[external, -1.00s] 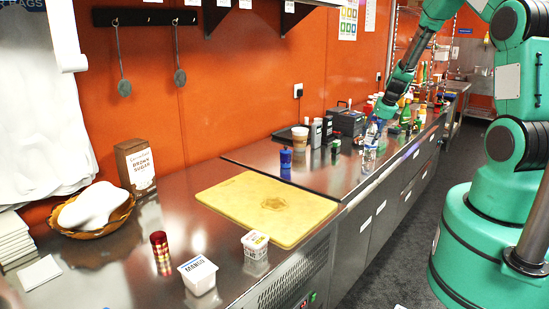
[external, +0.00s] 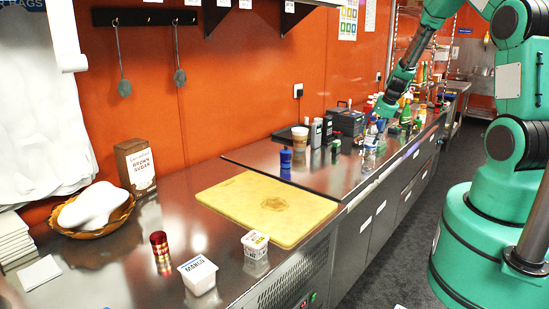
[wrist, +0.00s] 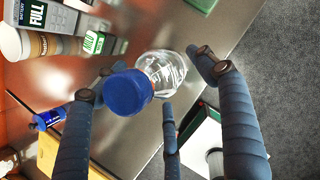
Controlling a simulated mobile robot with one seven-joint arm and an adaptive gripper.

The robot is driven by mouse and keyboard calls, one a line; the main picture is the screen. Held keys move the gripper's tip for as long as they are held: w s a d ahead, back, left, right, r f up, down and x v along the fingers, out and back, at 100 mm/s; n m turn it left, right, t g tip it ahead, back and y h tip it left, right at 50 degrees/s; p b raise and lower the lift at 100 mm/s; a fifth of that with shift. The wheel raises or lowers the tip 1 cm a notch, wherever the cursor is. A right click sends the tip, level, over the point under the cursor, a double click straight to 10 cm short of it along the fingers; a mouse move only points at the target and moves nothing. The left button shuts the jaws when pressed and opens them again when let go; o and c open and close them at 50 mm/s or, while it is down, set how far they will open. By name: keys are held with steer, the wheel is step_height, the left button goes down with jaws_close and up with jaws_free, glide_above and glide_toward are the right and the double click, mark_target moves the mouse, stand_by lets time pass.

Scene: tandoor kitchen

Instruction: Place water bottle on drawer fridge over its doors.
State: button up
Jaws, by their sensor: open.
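The water bottle (wrist: 165,68) is clear with a large blue cap (wrist: 128,92), in the middle of the wrist view. It also shows in the external view (external: 371,131), small, on the far steel counter just below my gripper (external: 384,110). In the wrist view my gripper (wrist: 150,86) is open, its dark fingers spread around the bottle, which lies between them. I cannot tell whether any finger touches it. The steel counter (external: 250,153) has drawer or door fronts with white labels (external: 381,207). The nearer steel counter (external: 120,285) has a grille front.
A coffee cup (external: 300,138), dark containers and several bottles crowd the back of the far counter.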

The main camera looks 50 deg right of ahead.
steer(key=p+v, duration=0.1)
steer(key=v, duration=1)
steer(key=shift+r+p, duration=0.15)
steer(key=shift+p, duration=0.2)
steer(key=s+a+r+n+y, duration=0.1)
steer(key=a+r+n, duration=0.85)
steer(key=a, duration=0.45)
steer(key=s+a+r+n, duration=0.1)
steer(key=a+r+n, duration=0.9)
steer(key=a, duration=0.4)
steer(key=s+a+r+n, duration=0.3)
steer(key=s+a+n, duration=0.6)
steer(key=s+n, duration=0.1)
steer(key=s+a+r+n+t, duration=0.1)
steer(key=s+a+r+n, duration=0.3)
steer(key=s+a+n, duration=0.6)
steer(key=shift+s+a+r+y, duration=0.2)
steer(key=shift+s+y, duration=0.1)
steer(key=shift+s, duration=0.2)
steer(key=shift+n, duration=0.25)
